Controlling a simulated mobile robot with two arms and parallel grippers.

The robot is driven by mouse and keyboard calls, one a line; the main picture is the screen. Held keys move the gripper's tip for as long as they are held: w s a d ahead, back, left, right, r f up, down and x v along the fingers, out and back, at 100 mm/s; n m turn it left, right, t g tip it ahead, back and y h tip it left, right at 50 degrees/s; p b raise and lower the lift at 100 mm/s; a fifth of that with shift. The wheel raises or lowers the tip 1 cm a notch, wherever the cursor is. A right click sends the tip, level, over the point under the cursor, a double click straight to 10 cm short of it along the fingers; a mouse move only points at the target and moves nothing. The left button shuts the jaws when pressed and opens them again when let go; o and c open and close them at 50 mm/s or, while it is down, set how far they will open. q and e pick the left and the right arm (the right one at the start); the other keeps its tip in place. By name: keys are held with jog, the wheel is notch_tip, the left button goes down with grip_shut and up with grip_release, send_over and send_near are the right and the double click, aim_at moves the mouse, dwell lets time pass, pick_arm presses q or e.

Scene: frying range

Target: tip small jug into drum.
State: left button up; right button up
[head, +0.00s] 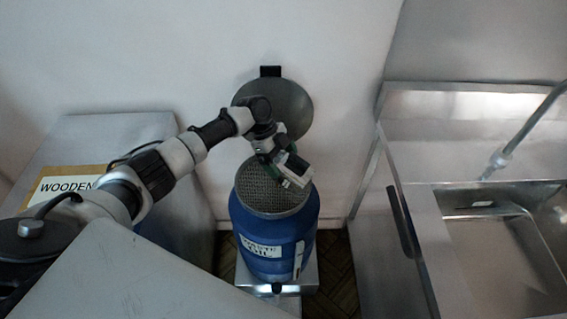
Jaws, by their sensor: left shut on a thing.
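The drum (267,242) is blue, labelled "WASTE OIL", and stands upright at centre. Its top is open, with a grey mesh screen (262,192) across it. A round dark grey lid (296,108) is raised behind it against the wall. My left gripper (277,156) is above the back right part of the mesh, shut on a small grey-white thing (295,172), which I take to be the small jug. The jug looks tilted over the mesh; its mouth and contents cannot be made out, and no pouring stream shows. My right gripper is not in view.
The drum stands on a low metal base (308,277). A steel cabinet with a "WOODEN" sign (62,186) is at left. A steel sink (500,245) with a tap (497,160) is at right. A narrow strip of floor (343,275) separates drum and sink unit.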

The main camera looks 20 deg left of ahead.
pick_arm(q)
jog(key=shift+w+a+h+b, duration=0.1)
jog(key=shift+a+h+b, duration=0.6)
jog(key=shift+b, duration=0.55)
jog(key=shift+w+a+f+g+h+b, duration=0.15)
jog(key=shift+a+h+b, duration=0.65)
jog(key=shift+b, duration=1.1)
jog(key=shift+a+g+h+b, duration=0.2)
jog(key=shift+a+h+b, duration=0.15)
jog(key=shift+h+b, duration=1.15)
jog(key=shift+w+a+f+g+h+b, duration=0.15)
jog(key=shift+a+h+b, duration=0.45)
jog(key=shift+b, duration=1.65)
jog(key=shift+r, duration=0.15)
jog(key=shift+r, duration=0.1)
notch_tip(320, 180, up, 10)
jog(key=t+y+p, duration=0.3)
jog(key=y+p, duration=1.9)
